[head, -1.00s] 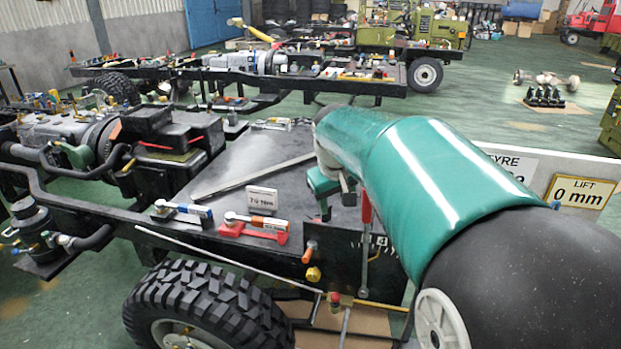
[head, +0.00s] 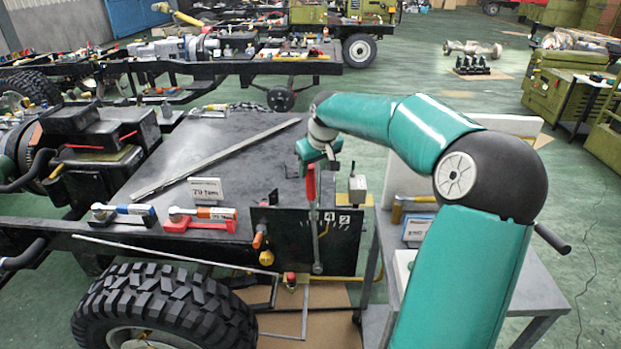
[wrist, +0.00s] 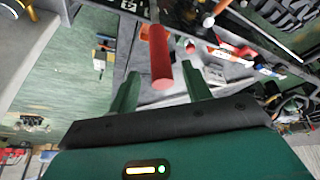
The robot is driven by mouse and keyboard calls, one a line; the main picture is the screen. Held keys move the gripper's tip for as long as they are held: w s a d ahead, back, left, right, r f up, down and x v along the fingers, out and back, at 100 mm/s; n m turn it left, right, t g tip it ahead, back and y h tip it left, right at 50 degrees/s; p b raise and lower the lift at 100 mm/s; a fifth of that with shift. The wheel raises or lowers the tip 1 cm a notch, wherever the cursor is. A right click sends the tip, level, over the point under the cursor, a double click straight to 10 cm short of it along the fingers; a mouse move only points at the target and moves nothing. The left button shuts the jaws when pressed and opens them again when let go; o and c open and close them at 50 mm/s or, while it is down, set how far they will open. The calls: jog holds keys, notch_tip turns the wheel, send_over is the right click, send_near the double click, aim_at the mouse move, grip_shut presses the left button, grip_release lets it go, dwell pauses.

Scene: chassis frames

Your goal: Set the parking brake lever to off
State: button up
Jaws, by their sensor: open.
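The lever with a red grip (head: 311,185) stands nearly upright in front of a black plate with white marks and numbers (head: 345,238). Its grey shaft runs down to a pivot low on the plate. My gripper (head: 318,158) is just above the top of the red grip, pointing down. In the wrist view the red grip (wrist: 160,62) shows between the two green fingers of my open gripper (wrist: 162,76), with a gap on both sides. I cannot tell how deep it sits between them. No off mark is readable.
Torque wrenches on stands (head: 200,219) and a small sign (head: 206,190) sit on the chassis to the left. A grey table (head: 540,290) stands at right, and a large tyre (head: 165,310) is below left.

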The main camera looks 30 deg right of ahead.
aim_at(310, 178)
jog(key=x, duration=0.5)
jog(key=shift+w+f, duration=0.15)
jog(key=shift+f, duration=0.2)
jog(key=shift+d, duration=0.1)
grip_shut()
